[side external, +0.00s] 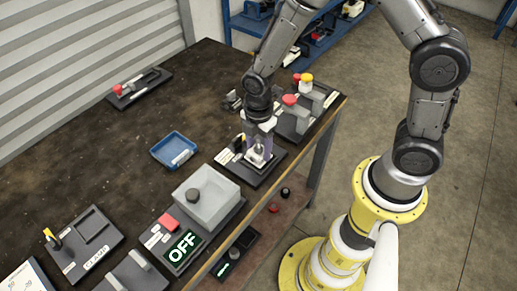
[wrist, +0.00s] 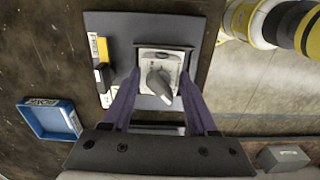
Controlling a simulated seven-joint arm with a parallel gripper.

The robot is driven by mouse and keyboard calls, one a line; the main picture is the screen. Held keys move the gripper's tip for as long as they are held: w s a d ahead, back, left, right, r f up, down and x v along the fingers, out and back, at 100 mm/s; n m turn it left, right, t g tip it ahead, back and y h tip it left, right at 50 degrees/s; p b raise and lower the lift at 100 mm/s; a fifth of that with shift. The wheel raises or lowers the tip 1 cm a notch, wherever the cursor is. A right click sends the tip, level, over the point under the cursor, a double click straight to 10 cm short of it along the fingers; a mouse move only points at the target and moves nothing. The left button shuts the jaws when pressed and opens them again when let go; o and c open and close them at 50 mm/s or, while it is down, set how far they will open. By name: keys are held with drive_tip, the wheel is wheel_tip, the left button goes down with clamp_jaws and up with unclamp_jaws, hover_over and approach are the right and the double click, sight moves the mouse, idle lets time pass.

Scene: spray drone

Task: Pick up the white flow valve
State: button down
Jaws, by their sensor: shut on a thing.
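The white flow valve (wrist: 161,66) is a small white block with a grey knob on top. It sits on a dark base plate (wrist: 120,30) near the table's right edge. In the side external view the valve (side external: 258,155) shows low between my fingers. My gripper (wrist: 156,95) points down over the plate with its two purple fingers on either side of the valve, shut on it. In the side external view my gripper (side external: 260,143) is at the plate. The valve is at the plate, and I cannot tell whether it is lifted clear. The fingertips are partly hidden.
A blue tray (side external: 174,150) lies left of the plate and also shows in the wrist view (wrist: 52,119). A grey box with a dark knob (side external: 206,200) stands in front. Red-topped blocks (side external: 290,100) stand close behind. The table's middle left is clear.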

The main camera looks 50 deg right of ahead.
sight(258, 143)
drive_tip(key=shift+r, duration=0.4)
wheel_tip(258, 143, up, 2)
drive_tip(key=shift+w+r, duration=0.1)
drive_tip(key=shift+r, duration=0.1)
drive_tip(key=s+d+r, duration=0.3)
drive_tip(key=s+r, duration=0.6)
drive_tip(key=s, duration=0.5)
drive_tip(key=shift+r, duration=0.3)
